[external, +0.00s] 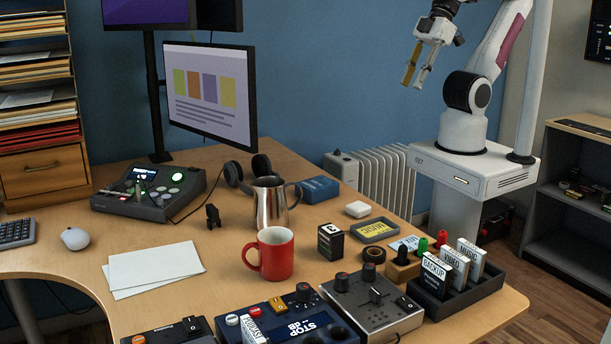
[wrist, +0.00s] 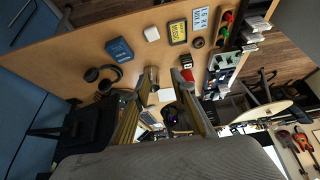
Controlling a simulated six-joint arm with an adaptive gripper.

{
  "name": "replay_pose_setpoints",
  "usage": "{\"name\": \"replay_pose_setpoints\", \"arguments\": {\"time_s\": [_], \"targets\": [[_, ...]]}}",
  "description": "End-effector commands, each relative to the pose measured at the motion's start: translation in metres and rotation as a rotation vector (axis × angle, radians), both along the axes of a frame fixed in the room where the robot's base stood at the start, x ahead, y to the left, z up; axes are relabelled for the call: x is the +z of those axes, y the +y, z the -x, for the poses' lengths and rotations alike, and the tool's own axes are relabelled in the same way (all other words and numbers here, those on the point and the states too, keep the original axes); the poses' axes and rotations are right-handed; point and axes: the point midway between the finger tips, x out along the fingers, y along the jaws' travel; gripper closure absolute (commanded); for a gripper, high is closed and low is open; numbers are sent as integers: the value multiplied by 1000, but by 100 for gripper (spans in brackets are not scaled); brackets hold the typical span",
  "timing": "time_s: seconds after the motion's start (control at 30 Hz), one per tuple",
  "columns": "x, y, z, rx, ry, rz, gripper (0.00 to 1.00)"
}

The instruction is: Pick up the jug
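The jug (external: 270,207) is a shiny metal pitcher with a dark handle on its right side. It stands upright on the wooden desk, just behind a red mug (external: 276,253). My gripper (external: 416,82) is high above the desk's right side, up and to the right of the jug and well apart from it. Its two fingers are spread with nothing between them. In the wrist view, my gripper (wrist: 162,80) reaches up the middle of the picture, and the jug (wrist: 152,73) shows small near the left fingertip, partly hidden.
Headphones (external: 250,170) and a blue box (external: 320,189) lie close behind the jug. A small black box (external: 330,241) stands to its right. Control panels (external: 372,303) line the front edge. A monitor (external: 211,95) stands behind. The air between gripper and jug looks clear.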

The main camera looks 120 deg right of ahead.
Motion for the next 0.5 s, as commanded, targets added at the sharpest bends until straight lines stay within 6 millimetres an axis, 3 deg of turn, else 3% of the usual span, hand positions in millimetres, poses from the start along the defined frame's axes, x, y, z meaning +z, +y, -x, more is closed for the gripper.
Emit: {"name": "replay_pose_setpoints", "arguments": {"time_s": [0.27, 0.5], "targets": [[3, -5, -6, -9, -12, 12, 75], [21, -35, -48, -53, -94, 97, 75]]}}
